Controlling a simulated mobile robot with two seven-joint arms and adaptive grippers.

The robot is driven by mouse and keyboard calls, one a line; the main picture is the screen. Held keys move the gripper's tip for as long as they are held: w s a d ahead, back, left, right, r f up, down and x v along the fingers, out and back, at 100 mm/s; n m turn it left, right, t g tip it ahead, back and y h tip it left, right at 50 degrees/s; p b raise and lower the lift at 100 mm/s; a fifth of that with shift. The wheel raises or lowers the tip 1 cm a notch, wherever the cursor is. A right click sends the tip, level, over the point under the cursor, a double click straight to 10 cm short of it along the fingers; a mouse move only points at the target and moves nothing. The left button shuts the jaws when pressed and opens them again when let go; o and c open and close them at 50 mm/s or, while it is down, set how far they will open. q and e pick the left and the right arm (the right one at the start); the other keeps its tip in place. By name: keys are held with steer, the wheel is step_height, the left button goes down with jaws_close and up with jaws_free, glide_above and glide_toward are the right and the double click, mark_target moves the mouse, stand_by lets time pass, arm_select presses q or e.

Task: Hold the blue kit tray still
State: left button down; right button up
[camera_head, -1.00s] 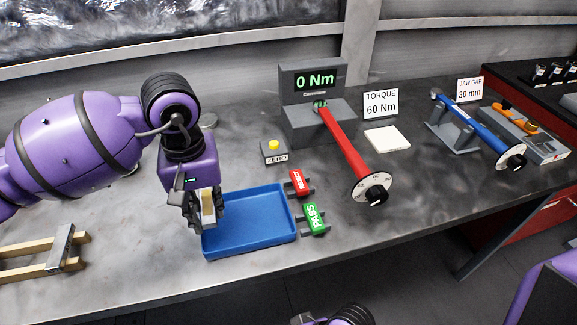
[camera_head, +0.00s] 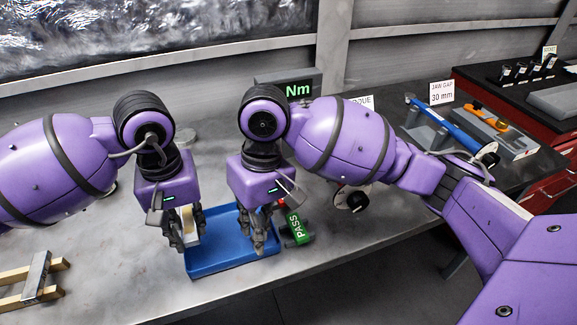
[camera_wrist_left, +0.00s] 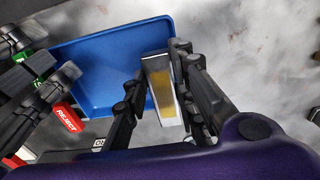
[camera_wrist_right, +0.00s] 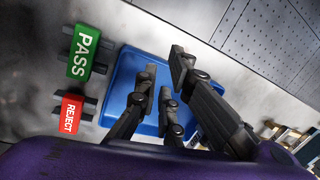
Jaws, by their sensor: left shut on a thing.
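The blue kit tray (camera_head: 205,265) lies on the grey bench, largely covered by my grippers in the head view. It also shows in the left wrist view (camera_wrist_left: 100,62) and the right wrist view (camera_wrist_right: 123,75). My left gripper (camera_head: 188,236) is at the tray's left edge, shut on a pale block with a yellow face (camera_wrist_left: 161,85). I cannot tell whether this block is part of the tray. My right gripper (camera_head: 262,240) hangs over the tray's right part with its fingers apart, empty as far as I can see.
A green PASS piece (camera_head: 297,228) and a red REJECT piece (camera_wrist_right: 70,114) sit beside the tray. A wooden rack (camera_head: 35,282) lies at the left. The torque stand (camera_head: 315,82) is partly hidden behind my right arm.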

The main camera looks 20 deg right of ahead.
arm_select(q)
steer(key=shift+r, duration=0.1)
arm_select(e)
steer(key=w+d+r+m+t+h, duration=0.1)
steer(key=w+d+r+m+h, duration=0.15)
steer(key=w+d+r, duration=0.35)
steer(key=shift+y, duration=0.35)
steer(key=f, duration=0.4)
steer(key=a+f, duration=0.1)
steer(key=f, duration=0.7)
steer(key=shift+w+a+f, duration=0.25)
steer(key=shift+w+a, duration=0.1)
steer(key=shift+w, duration=0.05)
steer(key=shift+c, duration=0.4)
jaws_close()
